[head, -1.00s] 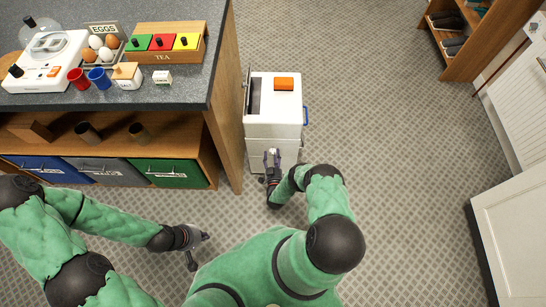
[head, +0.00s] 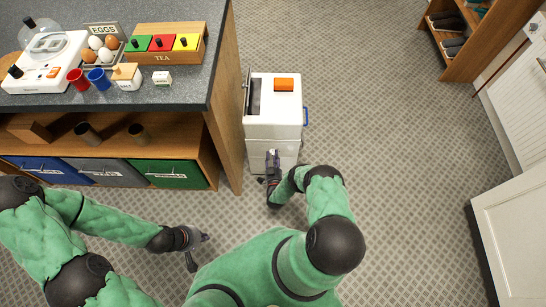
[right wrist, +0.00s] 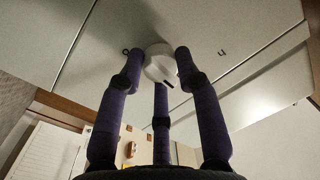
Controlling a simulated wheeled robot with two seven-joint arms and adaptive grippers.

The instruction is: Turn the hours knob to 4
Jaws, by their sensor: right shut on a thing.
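A white knob (right wrist: 160,66) with a short dark mark stands out from a pale panel in the right wrist view. The mark shows on its lower right side. A "0" (right wrist: 126,50) is printed left of the knob and what looks like a "4" (right wrist: 221,53) right of it. My right gripper (right wrist: 160,75) has its purple fingers shut around the knob. In the head view my right gripper (head: 272,156) is at the near face of the white appliance (head: 258,123), which hides the knob there. My left gripper (head: 198,247) is open and empty above the floor.
The grey counter (head: 190,95) stands left of the appliance, with a tea box (head: 165,57), eggs, cups and a white machine on it. An orange block (head: 284,84) is on the appliance top. The floor to the right is clear.

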